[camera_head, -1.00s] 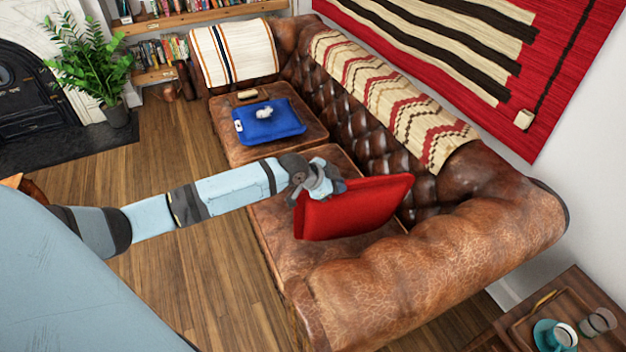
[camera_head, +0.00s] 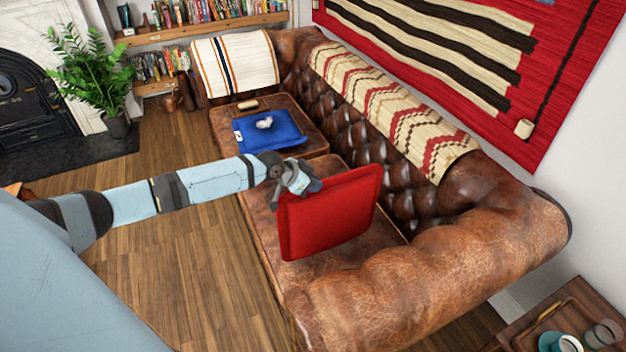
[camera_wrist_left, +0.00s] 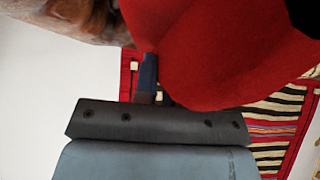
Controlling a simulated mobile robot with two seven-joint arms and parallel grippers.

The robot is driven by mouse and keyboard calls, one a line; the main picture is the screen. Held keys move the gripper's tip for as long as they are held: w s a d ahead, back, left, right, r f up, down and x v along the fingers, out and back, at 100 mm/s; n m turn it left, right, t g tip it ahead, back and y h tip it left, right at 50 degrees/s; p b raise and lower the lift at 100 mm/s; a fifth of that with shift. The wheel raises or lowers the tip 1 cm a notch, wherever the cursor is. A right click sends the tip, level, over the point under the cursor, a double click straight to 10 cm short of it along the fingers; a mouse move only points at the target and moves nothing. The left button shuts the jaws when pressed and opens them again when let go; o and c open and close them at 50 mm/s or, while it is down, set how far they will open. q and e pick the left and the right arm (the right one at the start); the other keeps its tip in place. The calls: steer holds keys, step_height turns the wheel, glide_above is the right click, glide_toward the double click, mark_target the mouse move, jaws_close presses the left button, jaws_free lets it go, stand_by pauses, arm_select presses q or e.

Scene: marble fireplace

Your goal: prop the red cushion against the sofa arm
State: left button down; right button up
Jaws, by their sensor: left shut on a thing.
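The red cushion (camera_head: 328,212) stands tilted up on its edge above the near seat of the brown leather sofa. My left gripper (camera_head: 296,183) is shut on the cushion's upper left edge. In the left wrist view the red cushion (camera_wrist_left: 215,50) fills the space past the gripper (camera_wrist_left: 150,80), and one dark finger shows against it. The near sofa arm (camera_head: 400,275) is in front of the cushion, with a strip of seat between them. Whether the cushion's lower edge touches the seat is hard to tell. My right gripper is not in view.
A blue cushion (camera_head: 270,133) with a small white thing (camera_head: 264,122) on it lies on the far seat, beside a brush-like object (camera_head: 247,105). A patterned throw (camera_head: 395,105) covers the backrest. A side table (camera_head: 560,320) with cups stands at the lower right.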

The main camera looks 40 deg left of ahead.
arm_select(q)
steer(key=s+d+f+p, duration=0.3)
steer(key=d, duration=0.2)
steer(key=s+d+f+m+t+y+p, duration=0.1)
steer(key=s+d+f+p, duration=0.2)
steer(key=d, duration=0.3)
steer(key=shift+s+d+f+p, duration=0.15)
steer(key=shift+s+f+p, duration=0.15)
steer(key=shift+p, duration=0.5)
steer(key=shift+f, duration=0.35)
steer(key=shift+f+b, duration=0.4)
steer(key=shift+s+d+p, duration=0.3)
steer(key=shift+d+p, duration=0.2)
steer(key=shift+d, duration=0.15)
